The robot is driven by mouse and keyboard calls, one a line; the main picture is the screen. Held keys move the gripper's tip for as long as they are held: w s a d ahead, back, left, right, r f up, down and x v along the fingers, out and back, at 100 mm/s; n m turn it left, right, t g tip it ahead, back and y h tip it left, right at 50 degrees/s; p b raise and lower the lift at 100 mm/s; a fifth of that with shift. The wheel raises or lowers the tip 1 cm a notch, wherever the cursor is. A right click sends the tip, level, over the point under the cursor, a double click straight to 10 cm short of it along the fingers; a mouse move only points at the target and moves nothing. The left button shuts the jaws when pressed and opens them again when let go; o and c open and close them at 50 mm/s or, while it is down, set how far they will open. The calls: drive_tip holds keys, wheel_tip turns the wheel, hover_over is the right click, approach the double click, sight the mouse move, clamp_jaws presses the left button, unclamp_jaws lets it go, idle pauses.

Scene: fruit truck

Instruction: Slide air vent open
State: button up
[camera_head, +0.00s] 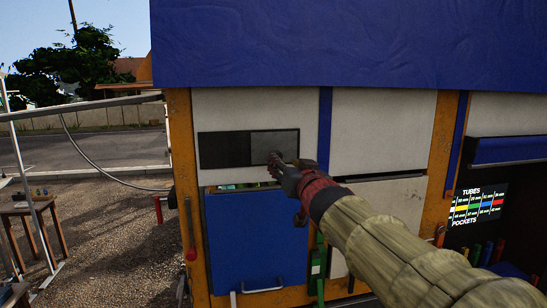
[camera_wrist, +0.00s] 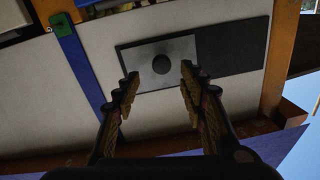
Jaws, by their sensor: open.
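The air vent (camera_head: 223,150) is a wide dark rectangle set in the white wall panel of the truck. A lighter grey slider plate (camera_head: 272,145) covers its right half in the head view. In the wrist view, which appears turned over, the plate (camera_wrist: 176,49) is on the left and has a dark round knob or hole (camera_wrist: 161,64). The dark half (camera_wrist: 232,46) lies to its right there. My gripper (camera_head: 282,163) is at the plate's lower edge in the head view. In the wrist view my gripper (camera_wrist: 159,77) is open and empty, its fingers on either side of the round spot. Contact is unclear.
A blue panel (camera_head: 258,240) with a handle is below the vent. A blue awning (camera_head: 350,42) overhangs above. Orange posts (camera_head: 183,140) frame the wall. A small wooden table (camera_head: 22,207) stands at the left on open gravel.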

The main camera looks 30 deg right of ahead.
drive_tip(key=x, duration=0.7)
drive_tip(key=shift+w+a, duration=0.1)
drive_tip(key=shift+w, duration=0.2)
clamp_jaws()
idle(0.7)
